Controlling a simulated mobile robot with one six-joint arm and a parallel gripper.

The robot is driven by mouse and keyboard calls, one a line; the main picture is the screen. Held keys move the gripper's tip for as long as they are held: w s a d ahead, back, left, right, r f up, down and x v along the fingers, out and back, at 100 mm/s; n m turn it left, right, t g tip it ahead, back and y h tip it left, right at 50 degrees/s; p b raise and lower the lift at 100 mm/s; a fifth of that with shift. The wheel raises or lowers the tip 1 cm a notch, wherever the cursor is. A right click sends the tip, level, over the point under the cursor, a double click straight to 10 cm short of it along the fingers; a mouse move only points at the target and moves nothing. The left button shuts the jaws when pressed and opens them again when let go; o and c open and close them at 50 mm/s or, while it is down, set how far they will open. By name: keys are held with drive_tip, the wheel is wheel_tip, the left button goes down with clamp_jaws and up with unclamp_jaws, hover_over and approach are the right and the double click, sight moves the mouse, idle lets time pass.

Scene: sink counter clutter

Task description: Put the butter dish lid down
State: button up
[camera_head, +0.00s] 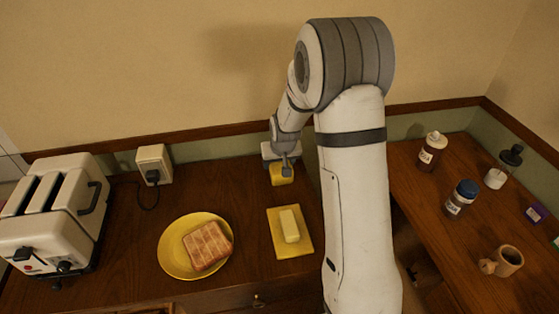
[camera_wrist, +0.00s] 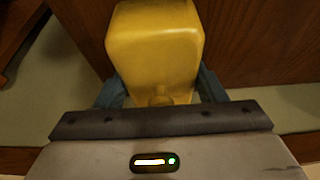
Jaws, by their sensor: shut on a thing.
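The yellow butter dish lid (camera_head: 281,176) is at the back of the left counter, near the wall. My gripper (camera_head: 285,164) is shut on it from above. In the wrist view the lid (camera_wrist: 155,45) sits between the fingers of my gripper (camera_wrist: 160,92), which close around its small knob. I cannot tell whether the lid touches the counter or hangs just above it. The yellow butter dish base (camera_head: 292,251) lies nearer the front with a pale block of butter (camera_head: 290,226) on it, uncovered.
A yellow plate (camera_head: 171,250) with toast (camera_head: 208,246) lies left of the dish. A white toaster (camera_head: 50,215) stands at far left, its cord at a wall socket (camera_head: 153,162). Bottles and a mug (camera_head: 508,261) stand on the right counter. Counter between plate and lid is clear.

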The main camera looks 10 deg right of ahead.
drive_tip(key=shift+s+r, duration=0.1)
drive_tip(key=o, duration=0.6)
drive_tip(key=shift+f, duration=0.25)
drive_tip(key=shift+c, duration=0.2)
drive_tip(key=o, duration=0.5)
drive_tip(key=shift+r, duration=0.1)
